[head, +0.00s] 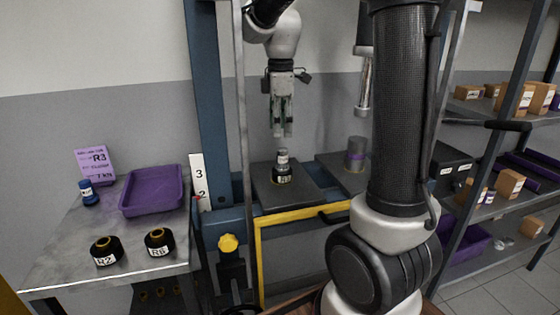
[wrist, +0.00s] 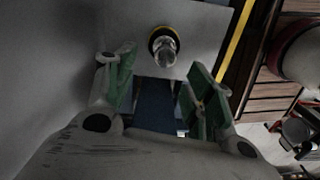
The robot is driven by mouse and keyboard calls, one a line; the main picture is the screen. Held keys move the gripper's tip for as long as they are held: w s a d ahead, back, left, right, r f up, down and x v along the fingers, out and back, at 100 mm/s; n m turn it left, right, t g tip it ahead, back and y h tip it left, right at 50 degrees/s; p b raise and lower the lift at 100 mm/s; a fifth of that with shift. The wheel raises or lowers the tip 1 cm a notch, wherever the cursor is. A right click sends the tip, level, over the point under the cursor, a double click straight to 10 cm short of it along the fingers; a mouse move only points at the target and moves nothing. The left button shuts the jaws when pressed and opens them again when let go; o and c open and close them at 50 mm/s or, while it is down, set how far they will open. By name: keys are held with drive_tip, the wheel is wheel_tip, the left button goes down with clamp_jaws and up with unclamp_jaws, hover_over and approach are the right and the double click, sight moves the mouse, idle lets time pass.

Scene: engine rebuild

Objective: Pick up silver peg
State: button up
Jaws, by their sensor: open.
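The silver peg (head: 282,156) stands upright in a dark collar with a white label (head: 282,175), on a dark plate at the middle of the head view. In the wrist view the silver peg (wrist: 164,50) shows from above inside a black and yellow ring (wrist: 154,34). My gripper (head: 283,134) points down above the peg, apart from it, with its fingers spread and nothing between them. In the wrist view the green-padded fingers of my gripper (wrist: 158,88) are apart, with the peg beyond their tips.
A yellow frame (head: 300,213) runs in front of the dark plate (head: 262,190). The left table holds a purple tray (head: 152,192) and black collars (head: 159,242). Shelves with boxes (head: 510,184) stand at right.

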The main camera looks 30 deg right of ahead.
sight(282, 149)
drive_tip(key=f, duration=0.7)
drive_tip(key=shift+s+f, duration=0.25)
drive_tip(key=shift+s, duration=0.1)
clamp_jaws()
